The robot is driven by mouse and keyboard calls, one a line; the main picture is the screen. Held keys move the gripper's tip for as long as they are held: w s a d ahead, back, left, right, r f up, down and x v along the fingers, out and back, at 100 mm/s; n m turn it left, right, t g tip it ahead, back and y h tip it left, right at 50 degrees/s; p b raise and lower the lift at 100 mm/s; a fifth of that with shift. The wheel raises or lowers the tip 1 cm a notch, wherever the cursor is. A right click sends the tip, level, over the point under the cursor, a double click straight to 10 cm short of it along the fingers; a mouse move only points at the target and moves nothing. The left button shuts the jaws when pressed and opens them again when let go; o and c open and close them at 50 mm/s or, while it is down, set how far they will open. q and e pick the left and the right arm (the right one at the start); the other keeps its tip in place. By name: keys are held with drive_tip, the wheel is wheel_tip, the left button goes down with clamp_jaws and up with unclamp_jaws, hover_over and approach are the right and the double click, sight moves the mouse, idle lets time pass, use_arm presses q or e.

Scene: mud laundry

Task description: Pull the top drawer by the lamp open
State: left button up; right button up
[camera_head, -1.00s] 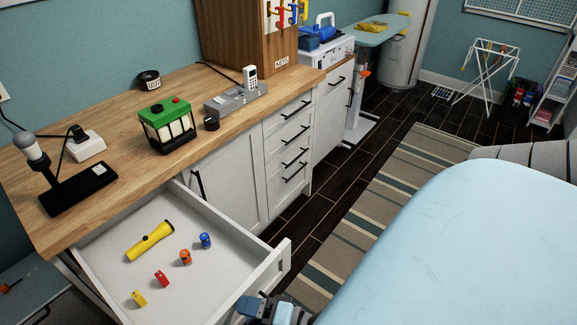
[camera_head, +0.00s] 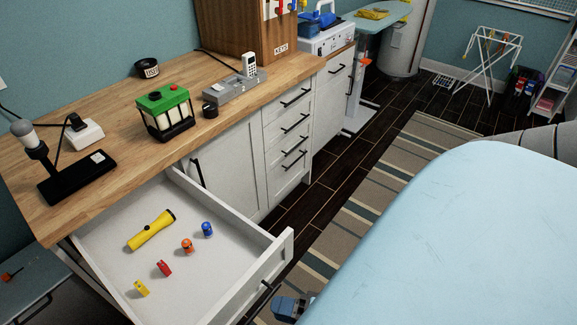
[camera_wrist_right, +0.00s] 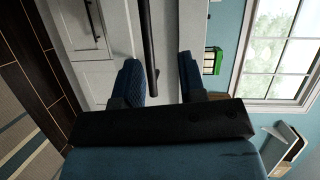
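The top drawer (camera_head: 285,250) by the lamp is pulled far out of the counter. Its inside shows a yellow flashlight (camera_head: 151,230) and several small coloured items. The lamp (camera_head: 33,145), with a black base, stands on the counter above it. My right gripper (camera_head: 288,308) is just outside the drawer front, near its black handle (camera_head: 262,296), partly cut off by the frame edge. In the right wrist view its blue fingers (camera_wrist_right: 160,78) are apart, with the dark handle bar (camera_wrist_right: 149,45) ahead between them. My left gripper is not in view.
The wooden counter (camera_head: 120,180) holds a green-topped box (camera_head: 166,112), a grey phone base (camera_head: 235,88) and a white adapter (camera_head: 84,134). Closed drawers (camera_head: 290,125) stand farther along. A light-blue padded surface (camera_head: 460,240) fills the right; a striped rug (camera_head: 375,190) lies between.

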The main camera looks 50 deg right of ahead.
drive_tip(key=shift+s+d+f, duration=0.2)
drive_tip(key=shift+s+d, duration=0.05)
drive_tip(key=shift+s, duration=0.35)
